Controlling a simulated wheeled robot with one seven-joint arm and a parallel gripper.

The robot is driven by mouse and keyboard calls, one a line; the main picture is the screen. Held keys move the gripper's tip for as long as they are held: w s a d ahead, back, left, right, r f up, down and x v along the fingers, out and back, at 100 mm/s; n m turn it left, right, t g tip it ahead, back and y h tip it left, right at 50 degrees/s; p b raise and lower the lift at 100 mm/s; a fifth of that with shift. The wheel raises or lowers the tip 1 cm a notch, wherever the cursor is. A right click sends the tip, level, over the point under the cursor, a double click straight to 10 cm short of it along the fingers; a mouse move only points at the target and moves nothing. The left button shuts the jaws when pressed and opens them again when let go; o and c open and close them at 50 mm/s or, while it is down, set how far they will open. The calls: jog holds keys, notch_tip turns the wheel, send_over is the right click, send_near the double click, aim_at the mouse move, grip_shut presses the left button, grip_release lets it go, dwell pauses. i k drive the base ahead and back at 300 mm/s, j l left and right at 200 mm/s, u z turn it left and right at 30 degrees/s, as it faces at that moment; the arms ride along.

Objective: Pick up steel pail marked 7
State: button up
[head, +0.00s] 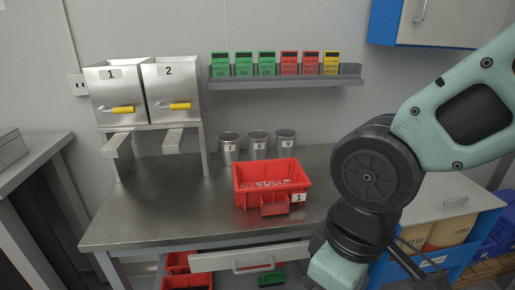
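Three grey steel pails stand upright in a row at the back of the steel table, right of the two-drawer unit. The left pail (229,158) has a small white label that looks like a 7. The middle pail (258,155) and the right pail (285,151) also have small labels, whose digits are too small to read surely. The pails' insides cannot be made out. My arm comes in from the right and bends down in front of the table's right part. My gripper is out of the picture, below the bottom edge.
A red bin (250,178) marked 1 stands in front of the pails. Steel drawers marked 1 (115,90) and 2 (172,88) stand at left. A shelf (285,83) with coloured cards hangs above. The table (150,215) is bare at front left.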

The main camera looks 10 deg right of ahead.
aim_at(230, 143)
jog(key=i+j, duration=0.1)
jog(key=i, duration=1.15)
